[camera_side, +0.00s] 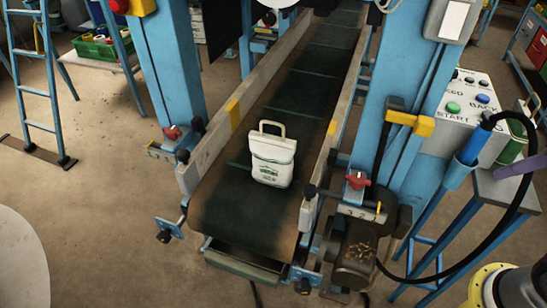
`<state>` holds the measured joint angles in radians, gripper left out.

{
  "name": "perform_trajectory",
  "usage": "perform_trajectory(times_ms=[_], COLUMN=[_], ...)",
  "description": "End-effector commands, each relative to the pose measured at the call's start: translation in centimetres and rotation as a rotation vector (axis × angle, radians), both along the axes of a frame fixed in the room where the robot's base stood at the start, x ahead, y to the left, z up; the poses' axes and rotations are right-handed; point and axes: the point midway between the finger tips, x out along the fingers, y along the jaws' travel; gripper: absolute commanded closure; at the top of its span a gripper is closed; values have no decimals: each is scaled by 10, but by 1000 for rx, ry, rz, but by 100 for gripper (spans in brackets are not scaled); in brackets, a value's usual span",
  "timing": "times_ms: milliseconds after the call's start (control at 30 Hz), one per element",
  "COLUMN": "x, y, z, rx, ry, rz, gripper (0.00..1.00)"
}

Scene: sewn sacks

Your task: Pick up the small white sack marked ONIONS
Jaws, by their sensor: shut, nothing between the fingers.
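A small white sack (271,158) stands upright on the dark conveyor belt (225,205), near the belt's front end. It has a pale loop handle on top and a folded upper part. Green print shows on its lower front, but it is too small to read, so I cannot confirm the word ONIONS. Nothing touches the sack except the belt. I cannot make out my gripper in this view.
Side rails and blue posts (403,130) flank the belt. A motor (355,250) sits at its front right. A control box (470,105) with buttons and a green and white container (518,135) stand at the right. A blue ladder (38,90) stands at the left.

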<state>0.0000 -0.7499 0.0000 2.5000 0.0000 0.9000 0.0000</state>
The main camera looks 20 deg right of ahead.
Motion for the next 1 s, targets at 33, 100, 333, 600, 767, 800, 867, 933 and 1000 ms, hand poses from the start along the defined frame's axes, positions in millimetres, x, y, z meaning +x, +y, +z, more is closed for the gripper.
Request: perform_trajectory(times_ms=[33, 100, 333, 600, 767, 800, 867, 933, 1000], x=[0, 0, 0, 0, 0, 0, 0, 0, 3], y=[0, 0, 0, 0, 0, 0, 0, 0, 2], z=[0, 0, 0, 0, 0, 0, 0, 0, 3], rx=[0, 0, 0, 0, 0, 0, 0, 0, -4], ry=[0, 0, 0, 0, 0, 0, 0, 0, 6], rz=[0, 0, 0, 0, 0, 0, 0, 1, 20], gripper=[100, 100, 69, 21, 0, 0, 0, 0, 0])
